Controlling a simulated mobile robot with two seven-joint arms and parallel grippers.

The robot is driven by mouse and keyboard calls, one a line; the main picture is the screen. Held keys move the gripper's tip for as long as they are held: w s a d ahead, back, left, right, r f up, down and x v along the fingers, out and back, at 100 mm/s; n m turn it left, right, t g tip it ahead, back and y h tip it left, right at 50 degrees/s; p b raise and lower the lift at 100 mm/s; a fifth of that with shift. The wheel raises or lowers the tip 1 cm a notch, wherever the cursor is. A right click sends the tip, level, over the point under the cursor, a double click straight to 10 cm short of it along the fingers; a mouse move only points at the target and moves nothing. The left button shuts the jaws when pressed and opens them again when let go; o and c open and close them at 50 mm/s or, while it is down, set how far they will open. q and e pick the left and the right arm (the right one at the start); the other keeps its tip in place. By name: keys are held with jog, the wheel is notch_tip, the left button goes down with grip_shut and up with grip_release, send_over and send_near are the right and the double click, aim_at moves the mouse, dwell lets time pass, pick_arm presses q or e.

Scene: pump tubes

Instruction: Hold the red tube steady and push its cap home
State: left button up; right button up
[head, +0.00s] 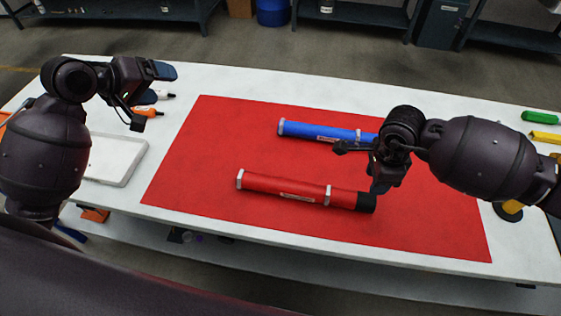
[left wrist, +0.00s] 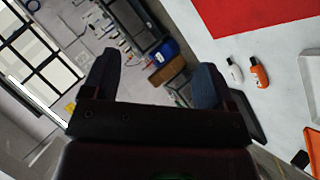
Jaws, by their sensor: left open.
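The red tube (head: 285,187) lies on the red mat (head: 225,130), with white rings near its left end and toward its right end. A black cap (head: 366,202) is at its right end; how far it is seated I cannot tell. My left gripper (head: 161,83) is open and empty, raised beyond the mat's left side and apart from the tube. Its two spread fingers also show in the left wrist view (left wrist: 155,82). My right gripper (head: 381,187) is over the capped end, close to the cap; its fingers are partly hidden, and contact is unclear.
A blue tube (head: 315,131) lies farther back on the mat, its right end hidden by my right arm. A white tray (head: 117,160) and small orange (head: 148,112) and white bottles are at left. Green (head: 540,117) and yellow items are at right. The mat's left part is clear.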

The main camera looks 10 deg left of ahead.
pick_arm(q)
jog(key=w+d+f+n+g+h, duration=0.15)
jog(key=d+f+n+g, duration=0.4)
jog(key=d+f, duration=0.55)
jog(key=n+g+y, duration=0.2)
jog(key=n+g, duration=0.2)
jog(key=n, duration=0.3)
send_near(293, 184)
jog(key=shift+w+d+f, duration=0.2)
jog(key=shift+d+f, duration=0.05)
jog(key=shift+f, duration=0.25)
jog(key=x, duration=1.1)
jog(key=shift+s, duration=0.2)
